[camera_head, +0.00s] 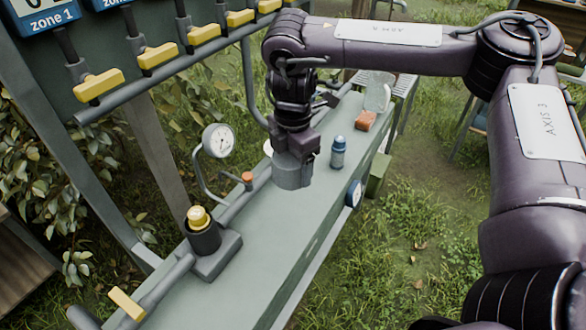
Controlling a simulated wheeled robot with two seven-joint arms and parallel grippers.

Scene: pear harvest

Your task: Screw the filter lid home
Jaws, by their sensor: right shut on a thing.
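My right gripper (294,157) points down over the middle of the grey bench (262,228). It is shut on a grey, round, cup-like piece, which looks like the filter lid (292,175). I cannot tell whether the lid touches the bench or hangs just above it. The filter housing (204,240) is a dark open cup on a grey block in the pipe line, nearer and to the left of the gripper. A yellow filter element (198,216) stands up out of it, uncovered. The gripper's fingertips are partly hidden. My left gripper is out of view.
A pressure gauge (218,140) on a bent pipe and an orange knob (248,178) stand between housing and gripper. A blue bottle (338,152), an orange block (366,120) and a clear jar (378,92) are farther right. Yellow-handled valves (158,55) line the back. The near bench top is clear.

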